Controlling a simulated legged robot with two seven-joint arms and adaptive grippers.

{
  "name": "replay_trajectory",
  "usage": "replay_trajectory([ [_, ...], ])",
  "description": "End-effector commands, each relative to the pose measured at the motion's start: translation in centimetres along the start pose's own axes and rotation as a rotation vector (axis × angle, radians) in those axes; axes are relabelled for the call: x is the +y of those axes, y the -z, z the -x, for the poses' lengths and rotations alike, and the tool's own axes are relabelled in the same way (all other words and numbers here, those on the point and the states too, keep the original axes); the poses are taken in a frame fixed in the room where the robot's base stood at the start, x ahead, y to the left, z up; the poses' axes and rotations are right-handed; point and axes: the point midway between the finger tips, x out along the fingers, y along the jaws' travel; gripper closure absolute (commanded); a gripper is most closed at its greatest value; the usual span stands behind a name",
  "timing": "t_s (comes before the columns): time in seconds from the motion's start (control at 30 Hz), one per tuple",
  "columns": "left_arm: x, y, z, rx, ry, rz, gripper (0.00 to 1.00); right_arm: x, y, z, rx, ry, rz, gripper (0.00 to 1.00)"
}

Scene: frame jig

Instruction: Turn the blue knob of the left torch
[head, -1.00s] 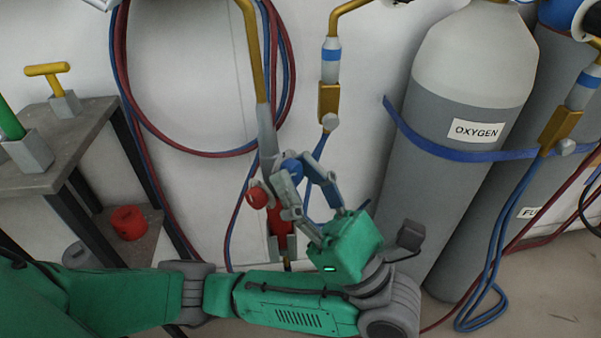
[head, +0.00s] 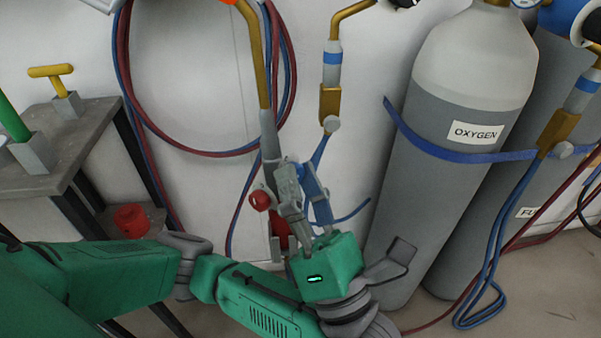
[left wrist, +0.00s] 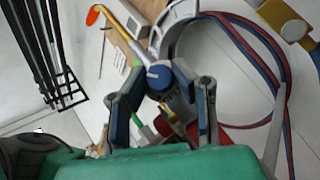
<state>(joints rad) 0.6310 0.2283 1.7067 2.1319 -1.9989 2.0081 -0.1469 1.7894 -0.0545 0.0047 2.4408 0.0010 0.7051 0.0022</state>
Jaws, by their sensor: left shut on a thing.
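The left torch (head: 267,125) has a brass neck and a grey body and stands upright against the white wall. A red knob (head: 261,200) sticks out on its left side. Its blue knob (left wrist: 159,77) shows between my fingers in the left wrist view and is mostly hidden by them in the head view. My left gripper (head: 292,172) reaches up from below and is shut on the blue knob. An orange shape (left wrist: 93,14) shows at the torch's nozzle tip, cut off at the top of the head view. My right gripper is not in view.
A second torch (head: 330,95) hangs just to the right. A grey oxygen cylinder (head: 455,85) with a blue strap stands further right. Red and blue hoses (head: 190,152) loop on the wall behind. A grey bench (head: 70,150) is at the left.

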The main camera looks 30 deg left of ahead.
Motion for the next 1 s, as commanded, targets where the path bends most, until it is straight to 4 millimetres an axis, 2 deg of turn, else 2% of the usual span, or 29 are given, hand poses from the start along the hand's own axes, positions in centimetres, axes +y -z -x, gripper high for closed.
replay_trajectory([
  [0.3, 0.02, -0.01, -0.04, -0.004, 0.066, -0.065, 1.0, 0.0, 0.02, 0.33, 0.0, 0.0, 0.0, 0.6],
  [0.73, -0.01, 0.0, -0.01, -0.004, 0.071, -0.071, 1.0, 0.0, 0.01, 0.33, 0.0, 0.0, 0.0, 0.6],
  [0.77, -0.01, 0.0, -0.01, -0.004, 0.071, -0.071, 0.71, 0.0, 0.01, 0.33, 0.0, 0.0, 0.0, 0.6],
  [0.8, -0.01, 0.0, -0.01, -0.004, 0.071, -0.071, 0.57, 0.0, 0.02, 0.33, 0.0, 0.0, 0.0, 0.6],
  [1.0, -0.01, -0.01, -0.01, -0.004, 0.071, -0.071, 0.57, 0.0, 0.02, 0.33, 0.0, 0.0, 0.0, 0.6],
])
